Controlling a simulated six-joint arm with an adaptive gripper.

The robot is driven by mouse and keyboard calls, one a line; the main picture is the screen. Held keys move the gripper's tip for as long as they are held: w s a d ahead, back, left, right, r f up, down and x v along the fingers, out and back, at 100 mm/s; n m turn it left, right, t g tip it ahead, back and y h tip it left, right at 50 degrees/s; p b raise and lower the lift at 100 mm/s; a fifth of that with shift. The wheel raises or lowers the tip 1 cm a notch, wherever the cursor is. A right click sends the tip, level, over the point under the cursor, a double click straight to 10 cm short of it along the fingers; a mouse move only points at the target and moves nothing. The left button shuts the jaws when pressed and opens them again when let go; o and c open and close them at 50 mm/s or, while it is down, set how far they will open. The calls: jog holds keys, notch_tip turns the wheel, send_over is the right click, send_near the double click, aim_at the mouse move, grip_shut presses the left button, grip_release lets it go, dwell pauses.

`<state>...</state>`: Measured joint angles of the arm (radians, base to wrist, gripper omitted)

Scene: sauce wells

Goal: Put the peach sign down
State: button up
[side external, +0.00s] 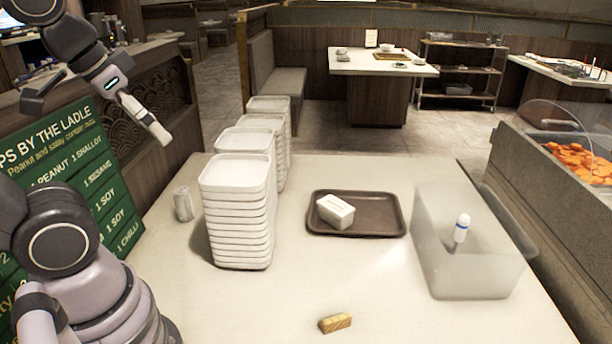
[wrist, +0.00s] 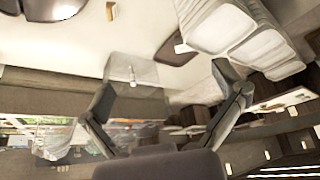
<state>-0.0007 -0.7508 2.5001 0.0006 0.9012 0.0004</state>
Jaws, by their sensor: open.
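I cannot make out a clearly peach-coloured sign in either view. A small tan block (side external: 335,323) lies on the near part of the pale table (side external: 390,290); I cannot tell whether it is the sign. A small tan piece (wrist: 110,11) also shows at the top of the wrist view. My gripper (wrist: 168,92) is open in the wrist view, with nothing between its dark fingers. My arm is raised at the upper left of the side view, well away from the tan block.
A brown tray (side external: 375,228) holds a white box (side external: 336,210). A clear tub (side external: 465,280) with a white-and-blue bottle (side external: 461,228) stands to its right. Tall stacks of white dishes (side external: 238,215) and a can (side external: 183,204) stand left. The table's near middle is mostly clear.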

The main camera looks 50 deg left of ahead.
jog(key=m+g, duration=0.6)
jog(key=m, duration=1.6)
send_over(335, 320)
jog(key=f, duration=2.3)
jog(key=w+f, duration=0.1)
jog(key=f, duration=1)
jog(key=shift+a+f, duration=0.2)
jog(key=shift+s+f, duration=0.1)
jog(key=shift+f, duration=2.85)
jog(key=c, duration=1.1)
